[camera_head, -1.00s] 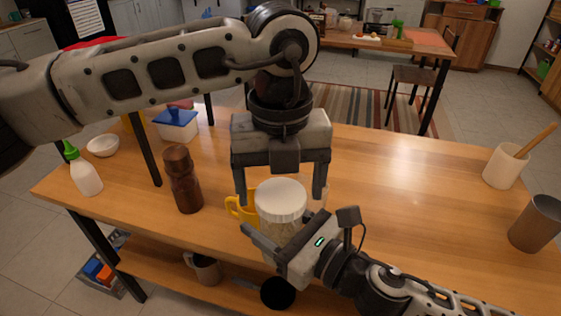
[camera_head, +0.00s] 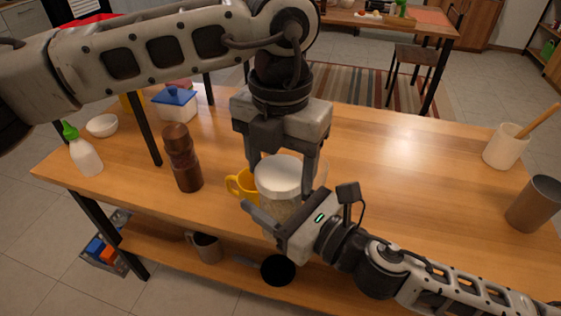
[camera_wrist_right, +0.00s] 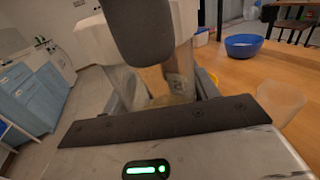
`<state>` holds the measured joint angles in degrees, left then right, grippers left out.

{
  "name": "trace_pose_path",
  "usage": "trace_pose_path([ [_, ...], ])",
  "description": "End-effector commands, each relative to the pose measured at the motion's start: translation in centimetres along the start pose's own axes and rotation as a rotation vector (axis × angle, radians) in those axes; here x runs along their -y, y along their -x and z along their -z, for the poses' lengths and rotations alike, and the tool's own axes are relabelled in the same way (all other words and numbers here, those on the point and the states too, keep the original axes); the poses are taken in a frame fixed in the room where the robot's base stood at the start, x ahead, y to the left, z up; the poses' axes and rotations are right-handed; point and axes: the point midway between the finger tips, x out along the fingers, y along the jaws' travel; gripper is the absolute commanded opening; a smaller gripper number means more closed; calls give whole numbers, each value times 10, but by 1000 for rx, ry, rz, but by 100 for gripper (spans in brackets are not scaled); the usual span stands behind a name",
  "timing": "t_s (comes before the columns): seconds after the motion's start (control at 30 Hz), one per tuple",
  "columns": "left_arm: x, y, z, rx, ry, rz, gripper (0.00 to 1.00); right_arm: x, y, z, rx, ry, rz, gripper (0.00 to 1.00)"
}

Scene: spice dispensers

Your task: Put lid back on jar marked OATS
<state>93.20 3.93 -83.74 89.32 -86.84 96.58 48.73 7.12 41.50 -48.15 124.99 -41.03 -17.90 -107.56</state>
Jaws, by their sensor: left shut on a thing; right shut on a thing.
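The clear jar (camera_head: 278,208) with pale contents stands upright near the table's front edge, and its body also shows in the right wrist view (camera_wrist_right: 165,84). The white lid (camera_head: 280,172) sits at the jar's mouth; I cannot tell whether it is fully seated. My left gripper (camera_head: 282,178) points down from above and is shut on the lid, one finger on each side. My right gripper (camera_head: 275,225) reaches in from the lower right and is shut on the jar's body. A mark on the jar is too blurred to read.
A yellow mug (camera_head: 240,184) is close behind the jar's left side. A brown pepper mill (camera_head: 183,160), a green-capped bottle (camera_head: 84,152) and a blue-lidded box (camera_head: 175,103) stand left. A utensil pot (camera_head: 504,147) and grey cup (camera_head: 534,204) stand right. The table's right middle is clear.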

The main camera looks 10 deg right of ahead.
Motion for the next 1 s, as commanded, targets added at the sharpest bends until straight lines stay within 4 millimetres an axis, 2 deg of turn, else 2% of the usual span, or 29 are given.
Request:
trace_pose_path([
  [0.5,-1,0,0,0,-1307,-2,37,0,0,0,0,0,0,0],
  [0.63,-1,-1,0,0,-1542,-2,37,0,0,0,0,0,0,0],
  [0.77,-1,-1,0,1,-1540,-3,37,0,0,0,0,0,0,0],
  [0.8,-1,0,0,1,-1540,-3,67,0,0,0,0,0,0,0],
  [0.87,-1,-1,0,1,-1539,-3,84,0,0,0,0,0,0,0],
  [0.9,-1,-1,0,1,-1538,-2,90,0,0,0,0,0,0,0],
  [1.0,0,-1,0,1,-1538,-2,90,0,0,0,0,0,0,0],
])
